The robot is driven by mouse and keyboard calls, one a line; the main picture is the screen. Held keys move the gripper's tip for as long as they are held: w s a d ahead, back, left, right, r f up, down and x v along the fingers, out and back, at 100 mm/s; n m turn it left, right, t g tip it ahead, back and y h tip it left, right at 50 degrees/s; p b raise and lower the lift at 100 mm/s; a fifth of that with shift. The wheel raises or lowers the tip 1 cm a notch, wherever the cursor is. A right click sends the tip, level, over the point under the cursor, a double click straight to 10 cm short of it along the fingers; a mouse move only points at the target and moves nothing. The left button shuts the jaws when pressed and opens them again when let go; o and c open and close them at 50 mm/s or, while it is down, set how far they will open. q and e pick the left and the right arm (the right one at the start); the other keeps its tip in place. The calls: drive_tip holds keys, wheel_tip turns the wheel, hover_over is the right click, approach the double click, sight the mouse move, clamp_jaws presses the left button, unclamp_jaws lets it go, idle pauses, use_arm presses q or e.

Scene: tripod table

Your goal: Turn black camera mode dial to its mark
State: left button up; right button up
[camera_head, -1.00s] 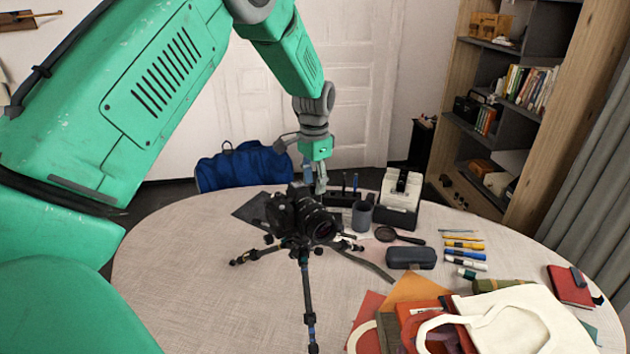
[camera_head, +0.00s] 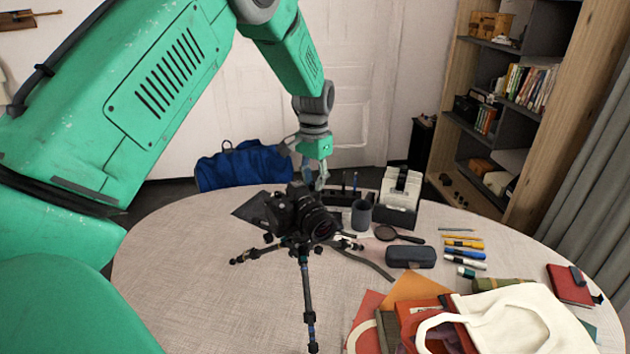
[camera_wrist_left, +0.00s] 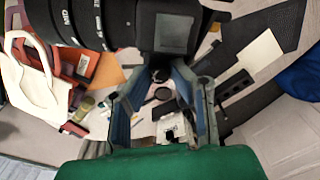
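The black camera (camera_head: 284,212) stands on a dark tripod (camera_head: 308,290) on the table, its lens to the front right. My left gripper (camera_head: 315,184) points down at the camera's top rear, its fingertips beside the body. In the left wrist view, the camera (camera_wrist_left: 178,32) fills the top, and the two fingers slant in towards a small dark round part (camera_wrist_left: 160,73), which may be the mode dial. A gap shows between the fingers, but I cannot tell whether the tips press on that part. The dial's mark is not readable. My right gripper is out of view.
The round table (camera_head: 190,280) is bare at left. Behind the camera stand a grey cup (camera_head: 361,215) and a white box (camera_head: 400,195). A magnifier (camera_head: 386,233), a dark case (camera_head: 411,256), pens, and a cream bag (camera_head: 510,320) lie to the right.

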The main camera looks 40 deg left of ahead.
sight(314, 183)
use_arm(q)
drive_tip(key=shift+o, duration=1.2)
drive_tip(key=shift+r, duration=0.2)
wheel_tip(314, 183, up, 12)
drive_tip(key=shift+f, duration=0.25)
drive_tip(key=shift+w+a, duration=0.1)
wheel_tip(314, 183, down, 12)
drive_tip(key=m, duration=0.4)
drive_tip(key=shift+m, duration=0.3)
